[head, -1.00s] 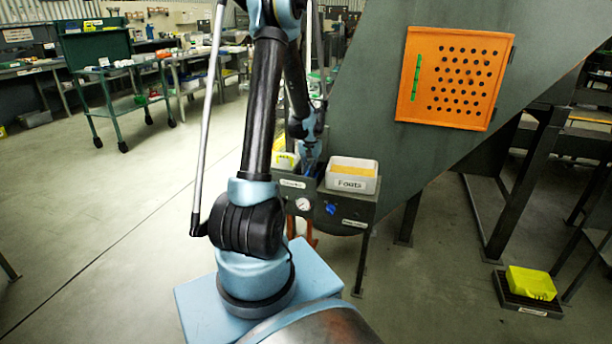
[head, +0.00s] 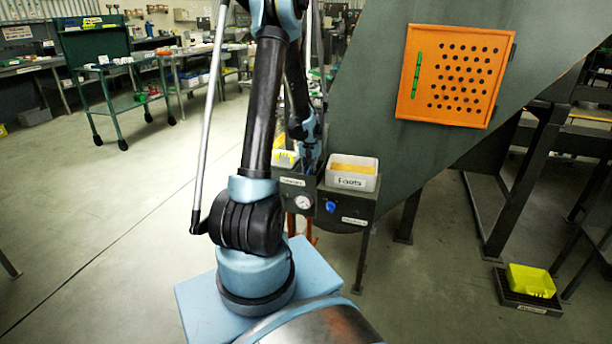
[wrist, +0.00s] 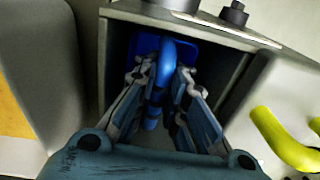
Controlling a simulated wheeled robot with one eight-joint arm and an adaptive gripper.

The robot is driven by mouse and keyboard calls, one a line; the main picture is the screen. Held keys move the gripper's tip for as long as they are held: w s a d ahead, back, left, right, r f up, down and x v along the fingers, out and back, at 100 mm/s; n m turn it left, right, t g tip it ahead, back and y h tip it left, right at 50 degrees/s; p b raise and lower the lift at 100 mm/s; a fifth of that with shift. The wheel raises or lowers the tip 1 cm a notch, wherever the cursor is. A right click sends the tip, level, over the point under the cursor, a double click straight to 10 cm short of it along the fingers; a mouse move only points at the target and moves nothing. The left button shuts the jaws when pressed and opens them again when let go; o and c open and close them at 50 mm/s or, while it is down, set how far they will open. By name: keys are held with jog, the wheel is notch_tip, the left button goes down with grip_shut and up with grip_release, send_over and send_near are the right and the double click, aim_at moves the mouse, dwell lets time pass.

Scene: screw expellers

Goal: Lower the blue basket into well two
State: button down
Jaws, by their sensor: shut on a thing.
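In the wrist view, my gripper (wrist: 163,82) is shut on the blue handle (wrist: 168,54) of the blue basket. The basket (wrist: 144,47) shows as a darker blue patch behind the handle, within the open top of a dark metal well (wrist: 116,40). The fingers reach into this opening. The basket's lower part is hidden, so I cannot tell how deep it sits or whether it touches the bottom. In the head view, my gripper (head: 309,168) is small and partly hidden at the dark bench box (head: 346,206). I cannot read a well number.
A white bin labelled Foots (head: 352,182) with yellow-orange contents stands right of the well in the head view. Another pale bin (head: 284,158) stands left. A gauge (head: 303,202) and blue knob (head: 331,207) are on the front.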

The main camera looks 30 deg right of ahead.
jog(key=c, duration=1.5)
grip_release()
jog(key=shift+c, duration=0.2)
jog(key=o, duration=0.4)
jog(key=shift+r, duration=5)
